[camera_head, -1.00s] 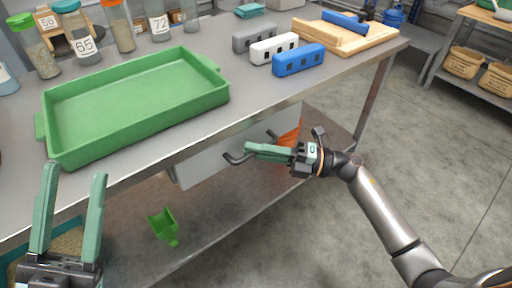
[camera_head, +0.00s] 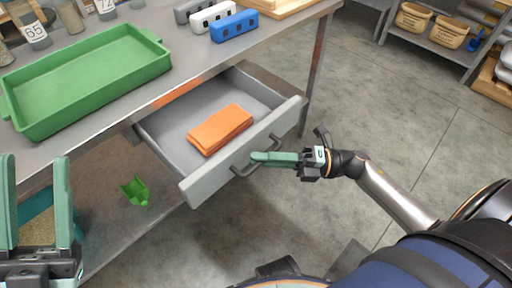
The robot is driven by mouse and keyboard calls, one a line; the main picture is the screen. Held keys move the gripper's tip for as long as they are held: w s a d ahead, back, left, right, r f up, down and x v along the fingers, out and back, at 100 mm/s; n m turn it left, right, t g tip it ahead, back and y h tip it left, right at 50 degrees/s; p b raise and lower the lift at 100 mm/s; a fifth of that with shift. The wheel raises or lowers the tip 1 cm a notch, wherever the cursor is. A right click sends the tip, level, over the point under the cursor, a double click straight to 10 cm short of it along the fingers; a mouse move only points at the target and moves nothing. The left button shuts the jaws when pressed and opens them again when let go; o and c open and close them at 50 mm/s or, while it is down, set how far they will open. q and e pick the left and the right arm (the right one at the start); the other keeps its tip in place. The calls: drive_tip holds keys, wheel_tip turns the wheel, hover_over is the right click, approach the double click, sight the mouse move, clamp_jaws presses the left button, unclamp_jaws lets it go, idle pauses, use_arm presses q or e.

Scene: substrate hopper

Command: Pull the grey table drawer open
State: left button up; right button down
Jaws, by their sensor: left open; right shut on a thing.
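The grey table drawer (camera_head: 198,188) stands pulled out from under the steel table (camera_head: 222,57), with its inside in view. A folded orange cloth (camera_head: 220,129) lies in it. The dark bar handle (camera_head: 240,170) is on the drawer's front.
A green tray (camera_head: 90,82) sits on the table, with blue (camera_head: 234,25) and white (camera_head: 213,17) blocks near the far edge. The floor right of the drawer is clear. A rack with cardboard bins (camera_head: 413,17) stands at the back right.

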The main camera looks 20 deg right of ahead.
drive_tip(key=shift+s+d, duration=0.25)
drive_tip(key=shift+s, duration=0.35)
drive_tip(key=c, duration=0.9)
unclamp_jaws()
drive_tip(key=v, duration=1.2)
drive_tip(key=shift+s+d+p, duration=0.1)
drive_tip(key=shift+d+p, duration=0.15)
drive_tip(key=shift+p, duration=0.15)
drive_tip(key=shift+a, duration=0.1)
